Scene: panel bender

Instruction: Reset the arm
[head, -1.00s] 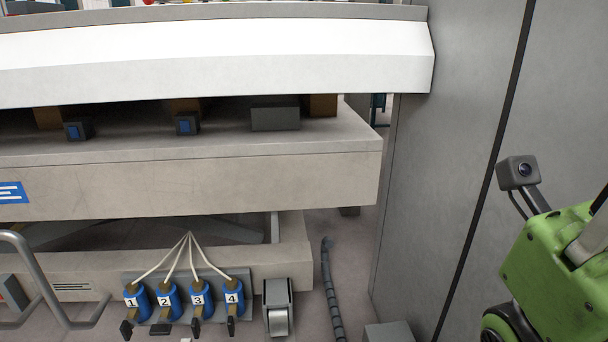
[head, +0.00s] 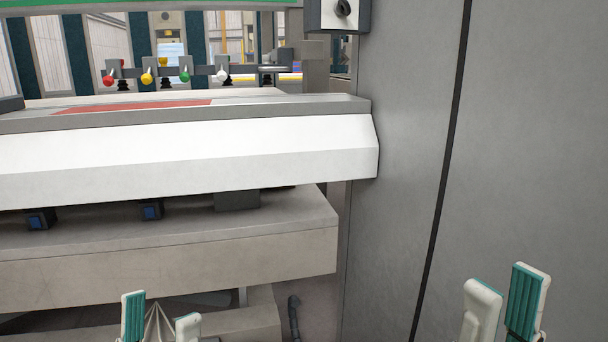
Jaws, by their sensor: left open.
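My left gripper (head: 161,318) shows at the bottom edge, left of centre, in front of the machine's lower beam. Its two white fingers with teal pads point up and stand apart with nothing between them; it is open. My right gripper (head: 508,288) shows at the bottom right, in front of the grey side panel. Its two fingertips also point up, with a gap between them and nothing held; it looks open. The wrists and the rest of both arms are below the picture.
The panel bender's white beam (head: 190,156) and grey lower beam (head: 180,278) fill the left. A tall grey side panel (head: 540,140) stands on the right. Red, yellow, green and white knobs (head: 184,76) line a rail behind. A dark hose (head: 293,318) lies low beside the machine.

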